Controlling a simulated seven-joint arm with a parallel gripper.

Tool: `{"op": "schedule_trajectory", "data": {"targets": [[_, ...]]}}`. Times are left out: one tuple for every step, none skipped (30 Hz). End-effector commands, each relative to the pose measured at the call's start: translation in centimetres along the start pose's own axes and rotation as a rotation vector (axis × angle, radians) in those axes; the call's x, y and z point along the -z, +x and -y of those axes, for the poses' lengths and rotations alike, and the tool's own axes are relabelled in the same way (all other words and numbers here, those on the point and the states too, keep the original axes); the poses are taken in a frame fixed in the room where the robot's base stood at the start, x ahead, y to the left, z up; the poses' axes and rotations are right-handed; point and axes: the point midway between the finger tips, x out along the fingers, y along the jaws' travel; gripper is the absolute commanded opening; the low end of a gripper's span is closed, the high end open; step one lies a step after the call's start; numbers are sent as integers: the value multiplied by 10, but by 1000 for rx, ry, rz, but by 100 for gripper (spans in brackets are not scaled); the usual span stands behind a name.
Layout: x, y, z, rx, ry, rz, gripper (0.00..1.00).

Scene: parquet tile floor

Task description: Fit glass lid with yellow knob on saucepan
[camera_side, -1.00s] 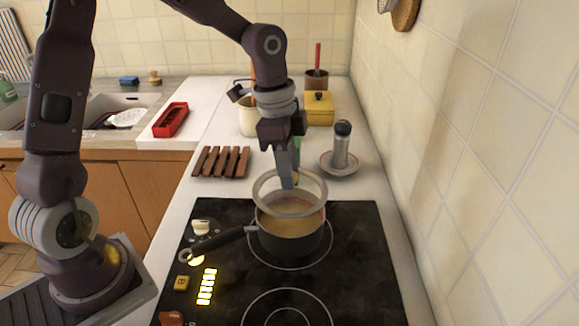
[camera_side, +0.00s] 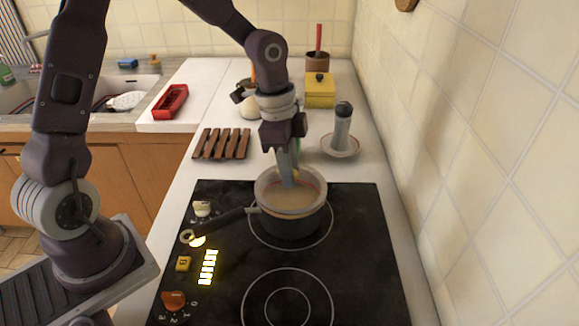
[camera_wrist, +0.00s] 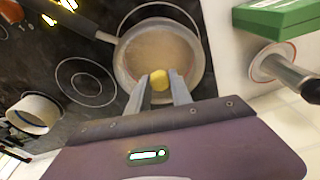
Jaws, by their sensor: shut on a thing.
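The saucepan (camera_side: 292,226) stands on the rear ring of the black hob, its dark handle (camera_side: 222,219) pointing left. The glass lid (camera_side: 262,186) with a pale rim is level over the pan's mouth, at or very near its rim; I cannot tell if it is fully seated. In the wrist view the lid (camera_wrist: 126,62) looks roughly centred over the pan. My gripper (camera_side: 290,180) points down from above, shut on the yellow knob (camera_wrist: 160,80), which shows between both fingers. The fingers hide part of the lid in both views.
A shaker (camera_side: 342,124) on a saucer (camera_side: 340,146) stands behind right, near the tiled wall. A wooden trivet (camera_side: 222,144) lies behind left. A yellow box (camera_side: 320,91) is farther back. The front ring of the hob (camera_side: 288,305) is empty.

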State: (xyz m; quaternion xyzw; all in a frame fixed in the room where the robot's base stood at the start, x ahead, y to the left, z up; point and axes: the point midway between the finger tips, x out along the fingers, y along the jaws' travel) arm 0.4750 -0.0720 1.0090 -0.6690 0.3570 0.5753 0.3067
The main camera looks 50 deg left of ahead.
Motion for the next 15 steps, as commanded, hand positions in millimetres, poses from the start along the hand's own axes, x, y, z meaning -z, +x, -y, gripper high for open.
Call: {"op": "schedule_trajectory", "data": {"targets": [[0, 0, 0, 0, 0, 0, 0], [0, 0, 0, 0, 0, 0, 0], [0, 0, 0, 0, 0, 0, 0], [0, 0, 0, 0, -1, 0, 0], [0, 0, 0, 0, -1, 0, 0], [0, 0, 0, 0, -1, 0, 0], [0, 0, 0, 0, -1, 0, 0], [0, 0, 0, 0, 0, 0, 0], [0, 0, 0, 0, 0, 0, 0], [0, 0, 0, 0, 0, 0, 0], [0, 1, 0, 0, 0, 0, 0], [0, 2, 0, 0, 0, 0, 0], [0, 2, 0, 0, 0, 0, 0], [-1, 3, 0, 0, 0, 0, 0], [-1, 4, 0, 0, 0, 0, 0]]}}
